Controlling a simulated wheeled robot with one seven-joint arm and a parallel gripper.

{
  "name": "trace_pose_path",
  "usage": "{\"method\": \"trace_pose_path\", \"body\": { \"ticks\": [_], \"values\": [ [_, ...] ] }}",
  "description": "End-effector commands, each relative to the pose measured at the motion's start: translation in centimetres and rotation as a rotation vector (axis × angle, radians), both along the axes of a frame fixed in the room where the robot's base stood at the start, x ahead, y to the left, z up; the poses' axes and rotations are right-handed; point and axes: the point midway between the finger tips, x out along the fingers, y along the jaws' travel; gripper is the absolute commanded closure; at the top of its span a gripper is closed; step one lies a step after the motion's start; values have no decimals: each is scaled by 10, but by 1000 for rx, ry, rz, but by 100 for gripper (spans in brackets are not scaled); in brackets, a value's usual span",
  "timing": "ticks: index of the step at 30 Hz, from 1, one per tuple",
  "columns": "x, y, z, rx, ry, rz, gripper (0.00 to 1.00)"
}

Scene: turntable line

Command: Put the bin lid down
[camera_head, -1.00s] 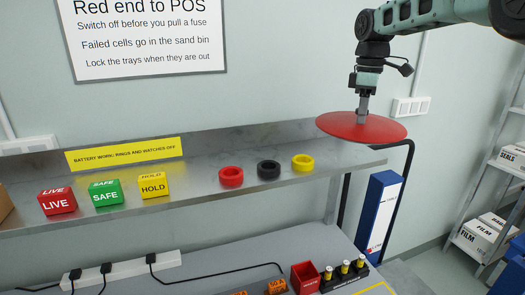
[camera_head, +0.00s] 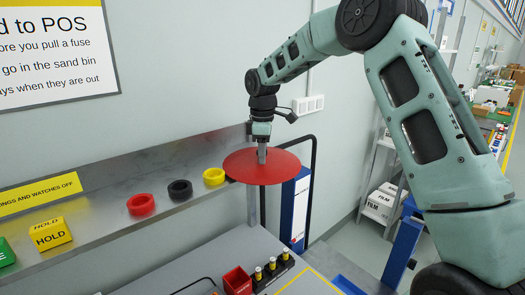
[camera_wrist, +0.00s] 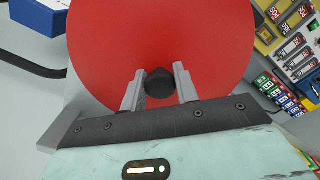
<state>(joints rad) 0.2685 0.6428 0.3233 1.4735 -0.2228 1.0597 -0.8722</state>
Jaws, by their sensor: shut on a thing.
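The bin lid is a flat red disc (camera_head: 250,170) with a small dark knob, which shows in the wrist view (camera_wrist: 159,83). My gripper (camera_head: 262,158) is shut on the lid's knob, with a finger on each side of it. The lid hangs roughly level in the air, in front of the right end of the metal shelf. In the wrist view the lid (camera_wrist: 160,35) fills the upper middle. No red bin clearly matching this disc shows; what lies straight under the lid is partly hidden by it.
The shelf (camera_head: 115,210) carries a red ring (camera_head: 141,205), a black ring (camera_head: 180,190), a yellow ring (camera_head: 214,177) and a yellow HOLD block (camera_head: 50,234). Below on the bench are a small red box (camera_head: 238,281) and several yellow-topped cells (camera_head: 272,266).

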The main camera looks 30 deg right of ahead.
Motion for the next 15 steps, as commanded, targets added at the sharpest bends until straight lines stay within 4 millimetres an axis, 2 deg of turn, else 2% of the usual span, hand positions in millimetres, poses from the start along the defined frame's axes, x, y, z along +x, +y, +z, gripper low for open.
{"method": "trace_pose_path", "body": {
  "ticks": [6, 7, 9, 15],
  "values": [
    [0, 0, -3, 0, 0, 0, 99],
    [0, 0, -3, 0, 0, 0, 64],
    [0, 0, -2, 0, 0, 0, 48],
    [0, 0, -2, 1, 1, 0, 48]
  ]
}}
